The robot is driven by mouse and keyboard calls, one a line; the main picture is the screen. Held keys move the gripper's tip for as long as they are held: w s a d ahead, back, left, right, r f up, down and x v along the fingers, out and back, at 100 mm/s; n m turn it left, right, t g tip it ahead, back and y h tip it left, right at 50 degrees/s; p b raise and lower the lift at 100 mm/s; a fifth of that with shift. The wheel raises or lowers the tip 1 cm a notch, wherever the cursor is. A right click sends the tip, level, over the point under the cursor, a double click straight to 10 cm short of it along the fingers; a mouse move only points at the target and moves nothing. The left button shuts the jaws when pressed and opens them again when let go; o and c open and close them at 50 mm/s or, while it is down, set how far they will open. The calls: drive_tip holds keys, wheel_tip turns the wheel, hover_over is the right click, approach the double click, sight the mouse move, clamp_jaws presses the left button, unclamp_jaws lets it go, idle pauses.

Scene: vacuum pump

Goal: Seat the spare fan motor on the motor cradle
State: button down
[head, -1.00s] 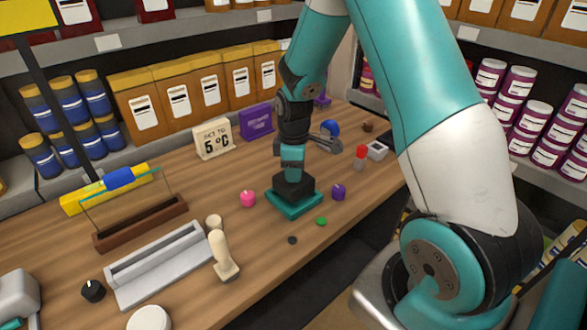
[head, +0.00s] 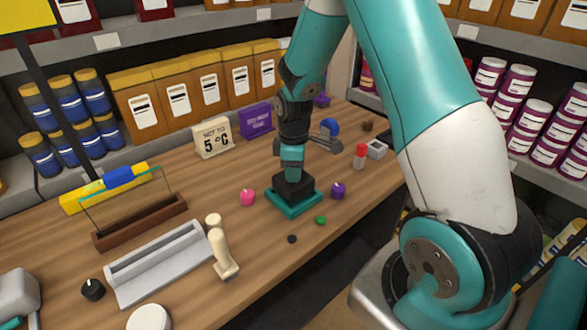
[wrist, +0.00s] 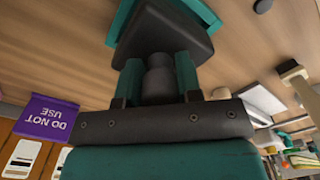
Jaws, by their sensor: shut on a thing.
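The spare fan motor, a black block with a round neck, is in the middle of the head view (head: 293,186) and at the top of the wrist view (wrist: 165,35). My gripper (head: 292,170) points down, its teal fingers shut on the neck, as the wrist view also shows (wrist: 158,82). Directly beneath the motor is a teal square base (head: 296,209), which I take for the motor cradle. Its edge also shows in the wrist view (wrist: 206,14). The motor hides most of it. I cannot tell whether the motor rests fully in it.
A cream-handled tool (head: 222,255) and grey trough (head: 155,262) lie left. Signs (head: 213,138) stand behind. Bare wood lies left of the pink candle.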

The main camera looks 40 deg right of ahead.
drive_tip(key=shift+f+b, duration=0.7)
drive_tip(key=shift+f, duration=0.5)
idle(1.2)
drive_tip(key=c, duration=0.7)
unclamp_jaws()
drive_tip(key=shift+r+p, duration=3.75)
drive_tip(key=shift+r, duration=0.75)
